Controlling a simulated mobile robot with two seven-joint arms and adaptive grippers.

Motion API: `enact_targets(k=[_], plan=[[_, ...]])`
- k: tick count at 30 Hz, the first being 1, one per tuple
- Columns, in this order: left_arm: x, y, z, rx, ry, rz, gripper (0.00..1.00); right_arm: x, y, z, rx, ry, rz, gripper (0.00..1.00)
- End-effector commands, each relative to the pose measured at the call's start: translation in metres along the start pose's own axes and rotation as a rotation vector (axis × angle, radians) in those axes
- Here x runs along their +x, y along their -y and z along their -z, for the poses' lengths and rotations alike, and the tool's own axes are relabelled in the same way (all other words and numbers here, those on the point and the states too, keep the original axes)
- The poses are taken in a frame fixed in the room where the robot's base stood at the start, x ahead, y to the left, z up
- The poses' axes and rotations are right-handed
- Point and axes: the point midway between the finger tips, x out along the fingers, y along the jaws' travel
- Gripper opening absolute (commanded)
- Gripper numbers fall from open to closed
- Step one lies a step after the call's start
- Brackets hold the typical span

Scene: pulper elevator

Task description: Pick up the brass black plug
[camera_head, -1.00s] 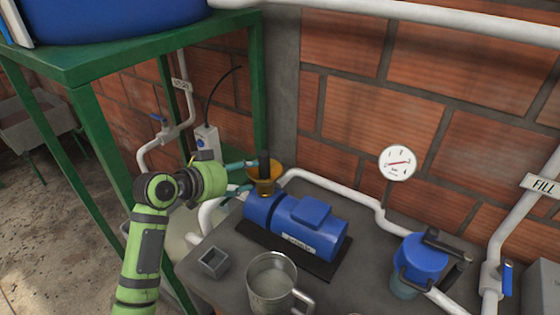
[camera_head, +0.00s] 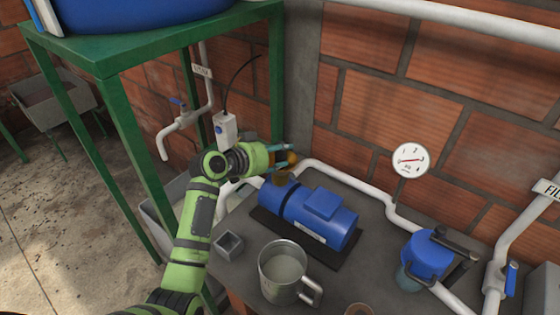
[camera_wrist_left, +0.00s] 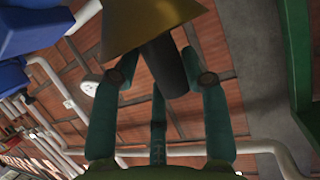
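The plug has a brass cone and a black stem. In the left wrist view its black stem (camera_wrist_left: 165,65) lies between my fingertips and its brass cone (camera_wrist_left: 150,22) fills the top of the picture. In the head view only a small brass part of the plug (camera_head: 292,158) shows at the fingertips; the stem cannot be made out there. My left gripper (camera_head: 282,157) is closed around the plug, just above a brass-coloured fitting (camera_head: 283,178) on the end of the blue pump (camera_head: 312,213). My right gripper is not in view.
A metal jug (camera_head: 283,272) and a small grey square box (camera_head: 229,243) stand on the table in front of the pump. A white pipe, a gauge (camera_head: 411,160) and a blue-topped filter (camera_head: 428,255) are to the right. A green stand (camera_head: 125,110) is on the left.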

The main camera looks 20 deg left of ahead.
Motion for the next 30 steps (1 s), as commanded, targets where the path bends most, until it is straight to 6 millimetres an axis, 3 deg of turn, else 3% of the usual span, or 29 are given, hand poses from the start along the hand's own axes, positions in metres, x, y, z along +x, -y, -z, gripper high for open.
enact_targets(k=[2, 14, 24, 30], plan=[[0.0, 0.0, 0.0, 0.0, 0.0, 0.0, 0.08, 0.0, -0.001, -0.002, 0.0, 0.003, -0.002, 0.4], [-0.002, 0.001, 0.005, 0.001, -0.003, 0.001, 0.07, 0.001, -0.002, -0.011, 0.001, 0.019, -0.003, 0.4], [-0.025, 0.001, 0.063, 0.006, -0.006, 0.001, 0.07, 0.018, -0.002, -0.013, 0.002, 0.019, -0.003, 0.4], [-0.038, -0.001, 0.084, 0.002, -0.002, -0.005, 0.07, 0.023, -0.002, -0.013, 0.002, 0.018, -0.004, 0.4]])
